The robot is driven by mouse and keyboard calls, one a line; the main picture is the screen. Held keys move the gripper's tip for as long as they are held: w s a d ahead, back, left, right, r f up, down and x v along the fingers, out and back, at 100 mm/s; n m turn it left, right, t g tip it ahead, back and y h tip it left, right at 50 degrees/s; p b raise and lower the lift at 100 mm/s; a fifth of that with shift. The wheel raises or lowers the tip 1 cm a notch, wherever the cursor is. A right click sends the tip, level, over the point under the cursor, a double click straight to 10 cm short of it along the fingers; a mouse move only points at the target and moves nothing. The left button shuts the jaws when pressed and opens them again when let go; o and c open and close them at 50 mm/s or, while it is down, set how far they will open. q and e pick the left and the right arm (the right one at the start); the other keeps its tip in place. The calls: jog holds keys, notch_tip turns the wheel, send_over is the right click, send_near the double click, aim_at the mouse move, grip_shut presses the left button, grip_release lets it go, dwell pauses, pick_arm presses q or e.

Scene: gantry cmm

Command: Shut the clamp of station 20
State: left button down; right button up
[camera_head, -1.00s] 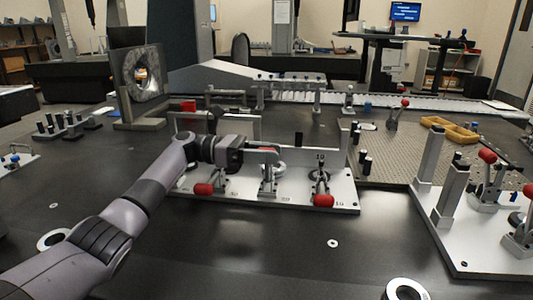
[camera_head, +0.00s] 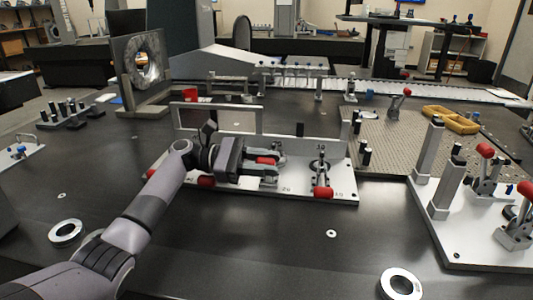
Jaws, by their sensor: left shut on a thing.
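A silver fixture plate (camera_head: 345,184) carries a row of toggle clamps with red handles. My left gripper (camera_head: 271,168) reaches over the plate from the left and is shut on the red handle (camera_head: 266,160) of the middle clamp. The small plate mark just right of that clamp seems to read 20. The gripper hides most of this clamp's body. The left clamp's red handle (camera_head: 206,181) and the right clamp's red handle (camera_head: 323,193) lie low toward the front edge. My right gripper is not in view.
A grey frame (camera_head: 262,118) stands behind the plate. A round-holed block (camera_head: 143,75) stands at back left. Another clamp plate with tall posts (camera_head: 439,196) stands at right. Loose rings (camera_head: 66,232) lie on the dark table, whose front middle is mostly clear.

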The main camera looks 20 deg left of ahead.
pick_arm(q)
jog(key=c, duration=1.1)
grip_release()
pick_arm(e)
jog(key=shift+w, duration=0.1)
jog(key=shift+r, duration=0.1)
pick_arm(q)
jog(key=shift+r, duration=0.1)
jog(key=shift+r, duration=0.35)
notch_tip(320, 180, up, 19)
jog(key=p, duration=0.4)
jog(key=shift+r, duration=0.1)
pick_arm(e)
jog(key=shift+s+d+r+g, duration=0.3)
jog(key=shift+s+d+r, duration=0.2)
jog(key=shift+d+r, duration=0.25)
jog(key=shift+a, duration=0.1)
